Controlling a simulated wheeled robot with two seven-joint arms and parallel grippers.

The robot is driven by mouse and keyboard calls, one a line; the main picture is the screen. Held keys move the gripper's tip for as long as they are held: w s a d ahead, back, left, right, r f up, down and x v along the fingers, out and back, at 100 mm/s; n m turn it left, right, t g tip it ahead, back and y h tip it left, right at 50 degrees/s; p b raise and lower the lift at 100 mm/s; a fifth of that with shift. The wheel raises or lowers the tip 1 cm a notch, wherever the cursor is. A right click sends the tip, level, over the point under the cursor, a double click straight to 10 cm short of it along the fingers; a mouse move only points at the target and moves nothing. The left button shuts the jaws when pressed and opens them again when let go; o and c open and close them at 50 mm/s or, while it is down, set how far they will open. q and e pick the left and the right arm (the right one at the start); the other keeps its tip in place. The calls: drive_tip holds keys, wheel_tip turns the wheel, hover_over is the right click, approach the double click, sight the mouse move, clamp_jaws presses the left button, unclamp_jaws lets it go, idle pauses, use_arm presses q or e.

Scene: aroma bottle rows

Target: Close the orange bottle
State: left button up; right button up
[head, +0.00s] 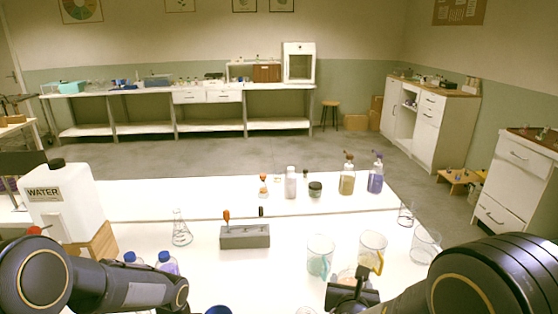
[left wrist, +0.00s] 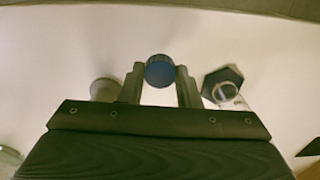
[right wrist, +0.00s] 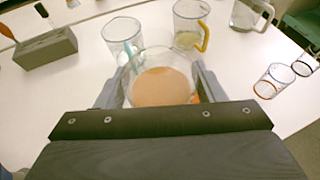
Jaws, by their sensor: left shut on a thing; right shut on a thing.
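The orange bottle (right wrist: 162,84) is a clear open-topped glass vessel with orange contents, seen from above in the right wrist view. My right gripper (right wrist: 160,78) is shut on it, with one finger on each side. In the head view, this gripper (head: 350,290) is at the lower right and partly hides the bottle. A round dark blue cap (left wrist: 160,71) is between the fingers of my left gripper (left wrist: 158,78), which is shut on it. A blue cap also shows at the bottom edge of the head view (head: 217,310). The left fingers are out of the head view.
Two clear beakers (head: 320,256) (head: 372,250) stand just behind the right gripper. A grey block (head: 245,237) holds an orange-handled tool. Blue-capped bottles (head: 167,262) stand by my left arm, near a white water jug (head: 65,205). More glassware stands to the right.

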drive_tip(key=s+a+r+n+y, duration=0.2)
drive_tip(key=s+a+n+y, duration=0.2)
drive_tip(key=a, duration=0.7)
drive_tip(key=shift+n+t+y, duration=0.3)
drive_tip(key=shift+t+y, duration=0.1)
drive_tip(key=shift+y, duration=0.3)
use_arm(q)
drive_tip(key=shift+w+r, duration=0.1)
drive_tip(key=w+d+r+m, duration=0.2)
drive_tip(key=w+d+r, duration=0.2)
drive_tip(key=d+r, duration=0.3)
drive_tip(key=w+d+r+m, duration=0.1)
drive_tip(key=w+d+r, duration=0.2)
drive_tip(key=d+r, duration=0.4)
drive_tip(key=s+d+r+m, duration=0.1)
drive_tip(key=s+d+r, duration=0.1)
drive_tip(key=d+r, duration=0.5)
drive_tip(key=s+d+r+m, duration=0.1)
drive_tip(key=s+d+r, duration=0.2)
drive_tip(key=d+r, duration=0.5)
drive_tip(key=shift+r+m, duration=0.2)
drive_tip(key=shift+m, duration=0.1)
drive_tip(key=shift+f, duration=0.1)
